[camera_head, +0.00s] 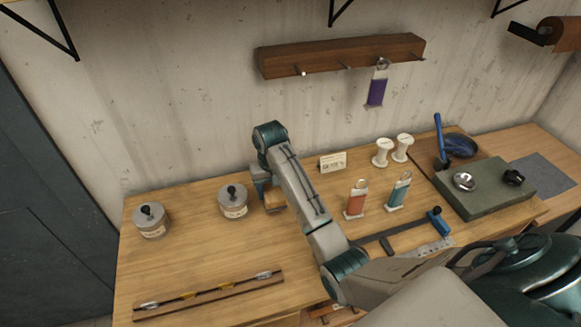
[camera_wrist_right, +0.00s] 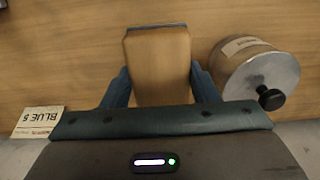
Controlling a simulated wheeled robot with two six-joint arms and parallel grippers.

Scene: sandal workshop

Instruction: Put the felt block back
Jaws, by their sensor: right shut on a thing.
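The felt block (camera_head: 274,199) is a tan block with a thin grey layer at its far end. It is between the fingers of my right gripper (camera_head: 268,186), near the back middle of the bench. In the right wrist view the felt block (camera_wrist_right: 157,60) sits between the two teal fingers of my right gripper (camera_wrist_right: 160,90), which is shut on it. I cannot tell whether the block touches the bench top. My left gripper is not in view.
A grey lidded tin (camera_head: 233,203) stands close left of the block; another tin (camera_head: 151,221) is farther left. A small card (camera_head: 332,162) stands right of my gripper. Red (camera_head: 356,199) and teal (camera_head: 398,191) tagged pieces stand farther right. A narrow tray (camera_head: 215,298) lies in front.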

